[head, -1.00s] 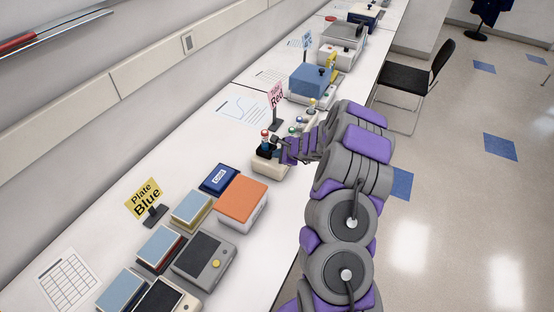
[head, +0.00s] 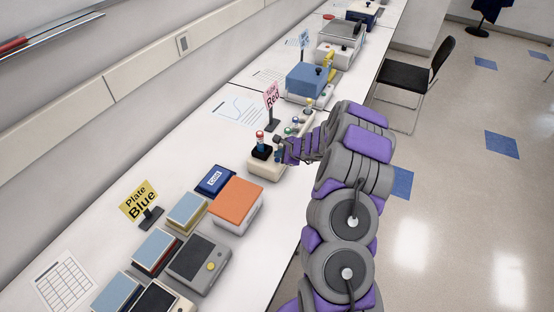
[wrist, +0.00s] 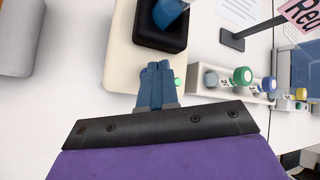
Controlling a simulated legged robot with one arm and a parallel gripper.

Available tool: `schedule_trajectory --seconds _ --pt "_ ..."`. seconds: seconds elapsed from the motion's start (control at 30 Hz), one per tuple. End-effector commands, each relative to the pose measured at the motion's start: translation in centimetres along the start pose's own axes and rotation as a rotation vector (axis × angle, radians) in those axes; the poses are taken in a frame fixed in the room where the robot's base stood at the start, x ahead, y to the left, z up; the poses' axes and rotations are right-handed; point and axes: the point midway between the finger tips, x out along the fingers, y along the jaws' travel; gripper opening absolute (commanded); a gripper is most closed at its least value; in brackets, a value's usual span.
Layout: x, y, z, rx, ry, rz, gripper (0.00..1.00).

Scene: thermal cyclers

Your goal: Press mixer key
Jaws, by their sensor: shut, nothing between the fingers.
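The mixer is a cream box (head: 262,169) on the bench with a black holder (head: 261,152) on top. A tube with a red cap (head: 260,135) stands in the holder. The mixer also shows in the wrist view (wrist: 122,60), with the black holder (wrist: 176,40) and the tube's blue body (wrist: 170,12). My gripper (head: 279,141) is shut and empty at the mixer's right side. In the wrist view its blue fingertips (wrist: 157,72) lie over the mixer's near edge. A bluish round part and a green spot peek out beside the fingers, mostly hidden. Contact cannot be told.
A rack with green, blue and yellow capped tubes (wrist: 225,85) stands close to my gripper. A pink "Red" sign (head: 271,97) stands behind. An orange-topped box (head: 236,202) and a blue "Cold" box (head: 215,180) sit nearer. A blue-topped machine (head: 306,79) stands farther along.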

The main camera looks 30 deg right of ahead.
Motion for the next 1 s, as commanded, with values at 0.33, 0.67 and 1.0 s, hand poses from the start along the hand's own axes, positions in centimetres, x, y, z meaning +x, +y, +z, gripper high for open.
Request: schedule_trajectory --seconds 0.33,0.67,1.0 --pt "0.1 0.4 1.2 -0.009 0.005 -0.002 0.0" --pt "0.6 0.8 0.8 -0.002 0.0 -0.002 0.0" --pt "0.7 1.1 1.4 -0.004 0.003 -0.003 0.0"
